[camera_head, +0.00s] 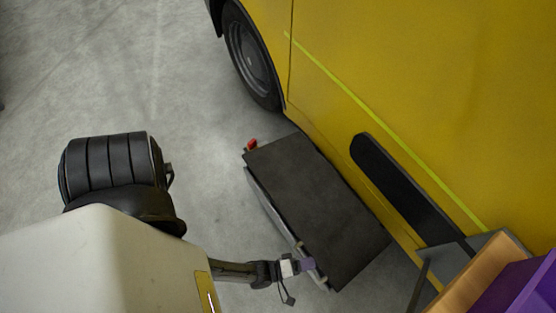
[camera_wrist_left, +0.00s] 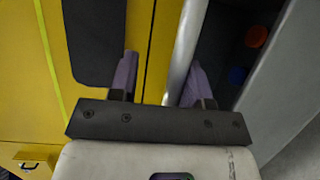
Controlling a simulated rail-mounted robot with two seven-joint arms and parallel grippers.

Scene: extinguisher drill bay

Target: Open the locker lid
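The locker is a low, flat box with a dark top (camera_head: 318,205) and a pale rail along its near edge. It lies beside the yellow vehicle, and its lid looks shut from above. My left gripper (camera_head: 307,266) is at the locker's lower near edge. In the left wrist view its two purple fingers (camera_wrist_left: 160,82) are apart, with a pale bar (camera_wrist_left: 186,40) between them, close to the right finger. Contact cannot be told. My right gripper is out of view.
The yellow vehicle (camera_head: 430,80) fills the upper right, with a black wheel (camera_head: 250,55) and a dark slot-shaped panel (camera_head: 395,180). An orange-brown board (camera_head: 470,280) and a purple thing (camera_head: 520,285) stand lower right. Concrete floor (camera_head: 150,70) is clear upper left.

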